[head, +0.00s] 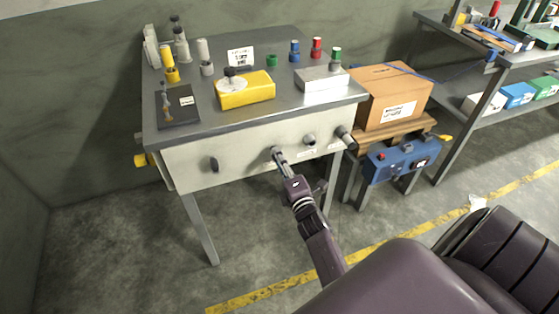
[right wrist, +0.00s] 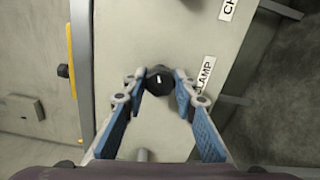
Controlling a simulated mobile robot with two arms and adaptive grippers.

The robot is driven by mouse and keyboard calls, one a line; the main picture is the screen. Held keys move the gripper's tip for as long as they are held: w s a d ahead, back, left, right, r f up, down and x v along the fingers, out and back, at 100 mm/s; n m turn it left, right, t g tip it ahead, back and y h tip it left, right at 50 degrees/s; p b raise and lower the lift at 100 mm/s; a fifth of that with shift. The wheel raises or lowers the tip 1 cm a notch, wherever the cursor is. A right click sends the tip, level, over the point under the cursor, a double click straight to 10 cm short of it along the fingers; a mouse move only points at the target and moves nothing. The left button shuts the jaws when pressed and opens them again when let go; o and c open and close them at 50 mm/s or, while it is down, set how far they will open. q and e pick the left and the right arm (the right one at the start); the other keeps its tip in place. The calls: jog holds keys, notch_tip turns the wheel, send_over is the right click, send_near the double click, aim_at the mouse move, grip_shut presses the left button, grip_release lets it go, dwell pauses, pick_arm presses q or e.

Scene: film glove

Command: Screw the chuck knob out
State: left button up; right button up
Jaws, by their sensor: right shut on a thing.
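My right gripper (head: 275,152) reaches the cream front panel (head: 240,152) of the bench. In the right wrist view its blue fingers (right wrist: 162,78) are shut on a round dark knob (right wrist: 159,81) on that panel. A label reading CLAMP (right wrist: 205,75) sits beside this knob. Another label, cut off at the top edge, begins with CH (right wrist: 228,9). In the head view, a small grey knob (head: 309,140) and a larger dark knob (head: 343,132) stand right of the gripper. Labels there are too small to read, so I cannot tell which is the chuck knob. My left gripper is out of view.
A dark handle (head: 213,164) sticks out left on the panel. The bench top (head: 215,112) holds a yellow block (head: 248,92), a grey box (head: 322,79) and several small coloured cylinders. A cardboard box (head: 390,95) and a blue unit (head: 397,160) stand right of the bench.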

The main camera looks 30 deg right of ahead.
jog(key=shift+w+r, duration=0.1)
jog(key=shift+r, duration=0.2)
jog(key=o, duration=1.2)
jog(key=shift+f, duration=0.2)
jog(key=shift+c, duration=0.2)
jog(key=v, duration=0.7)
jog(key=shift+s, duration=0.25)
